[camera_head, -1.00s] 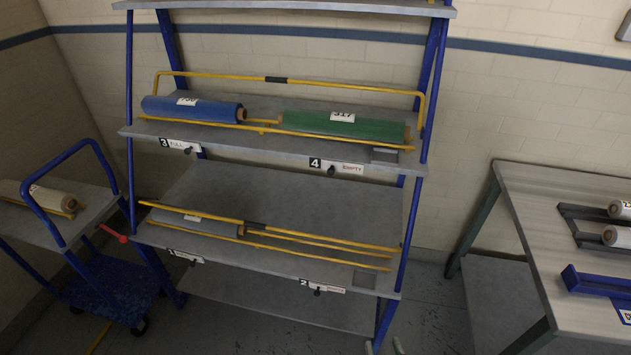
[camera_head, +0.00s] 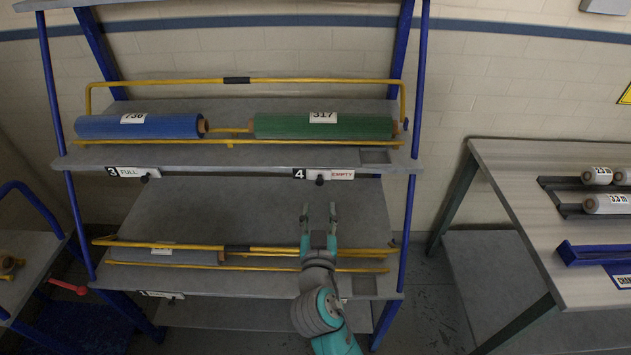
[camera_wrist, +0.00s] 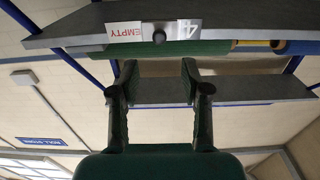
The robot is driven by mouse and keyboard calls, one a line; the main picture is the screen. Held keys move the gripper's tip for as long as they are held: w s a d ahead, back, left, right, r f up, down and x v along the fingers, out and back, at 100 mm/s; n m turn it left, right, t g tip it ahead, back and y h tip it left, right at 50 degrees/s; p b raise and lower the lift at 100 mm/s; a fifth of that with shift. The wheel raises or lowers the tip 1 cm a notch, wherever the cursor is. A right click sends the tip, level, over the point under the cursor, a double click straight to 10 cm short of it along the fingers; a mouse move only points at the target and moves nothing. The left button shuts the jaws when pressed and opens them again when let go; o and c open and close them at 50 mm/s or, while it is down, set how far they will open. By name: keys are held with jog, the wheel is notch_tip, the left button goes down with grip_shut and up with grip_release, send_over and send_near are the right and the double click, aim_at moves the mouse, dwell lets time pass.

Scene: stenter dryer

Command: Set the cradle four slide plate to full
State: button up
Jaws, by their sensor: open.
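The cradle four slide plate (camera_head: 330,174) is on the front edge of the upper shelf, beside the black number 4. It shows the red word EMPTY, and a dark knob (camera_head: 320,180) sits at its left part. In the wrist view, upside down, the plate (camera_wrist: 125,31) and knob (camera_wrist: 159,37) are ahead of the fingers. A green roll (camera_head: 345,127) labelled 317 lies in the cradle above. My gripper (camera_head: 319,212) is open and empty, below the knob in the head view and apart from it.
The cradle three plate (camera_head: 128,172) reads FULL, under a blue roll (camera_head: 140,127). Yellow rails (camera_head: 240,248) run along the lower shelf near my arm. A table (camera_head: 520,180) with small white rolls stands at right.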

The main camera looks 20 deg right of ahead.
aim_at(320, 183)
jog(key=x, duration=0.9)
jog(key=shift+w+d, duration=0.1)
jog(key=shift+w, duration=0.1)
grip_shut()
